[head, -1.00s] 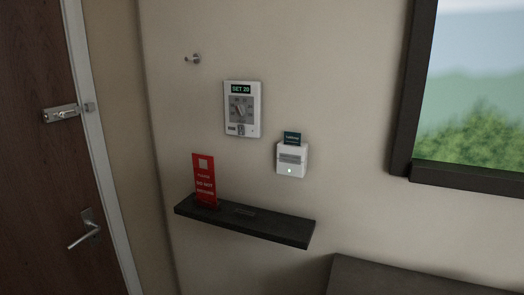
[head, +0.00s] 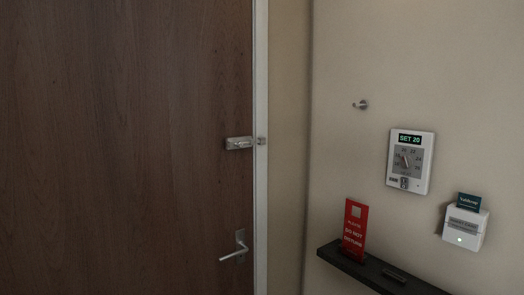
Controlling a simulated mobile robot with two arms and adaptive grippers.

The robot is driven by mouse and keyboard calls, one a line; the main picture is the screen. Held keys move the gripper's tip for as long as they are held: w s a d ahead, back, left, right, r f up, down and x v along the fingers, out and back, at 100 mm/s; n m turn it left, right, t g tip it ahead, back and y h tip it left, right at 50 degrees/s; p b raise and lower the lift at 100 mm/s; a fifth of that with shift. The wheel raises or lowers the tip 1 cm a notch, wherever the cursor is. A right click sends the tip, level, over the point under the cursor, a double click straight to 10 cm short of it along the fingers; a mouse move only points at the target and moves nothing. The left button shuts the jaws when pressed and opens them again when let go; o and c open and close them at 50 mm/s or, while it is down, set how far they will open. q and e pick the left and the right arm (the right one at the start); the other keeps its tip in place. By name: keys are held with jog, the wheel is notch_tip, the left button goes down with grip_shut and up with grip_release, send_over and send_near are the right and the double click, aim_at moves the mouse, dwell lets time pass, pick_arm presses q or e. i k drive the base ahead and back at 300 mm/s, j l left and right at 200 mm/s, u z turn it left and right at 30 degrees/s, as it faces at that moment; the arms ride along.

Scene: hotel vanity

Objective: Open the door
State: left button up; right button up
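The brown wooden door (head: 120,150) fills the left half of the head view and looks shut in its pale frame (head: 261,190). A silver lever handle (head: 236,250) sits low near its right edge, with the lever pointing left. Above it a silver security latch (head: 239,143) is mounted on the door edge, beside a small catch (head: 262,141) on the frame. Whether the latch is engaged is hard to tell. Neither of my grippers is in view.
Right of the door, a dark shelf (head: 402,290) juts from the wall, holding a red do-not-disturb sign (head: 354,228). Above are a wall hook (head: 361,105), a thermostat (head: 409,161) reading SET 20, and a white card holder (head: 464,228) with a dark card (head: 468,201).

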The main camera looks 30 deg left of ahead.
aim_at(120, 175)
jog(key=u, duration=1.95)
jog(key=i+j+z, duration=0.1)
jog(key=i+j, duration=0.3)
jog(key=i, duration=0.15)
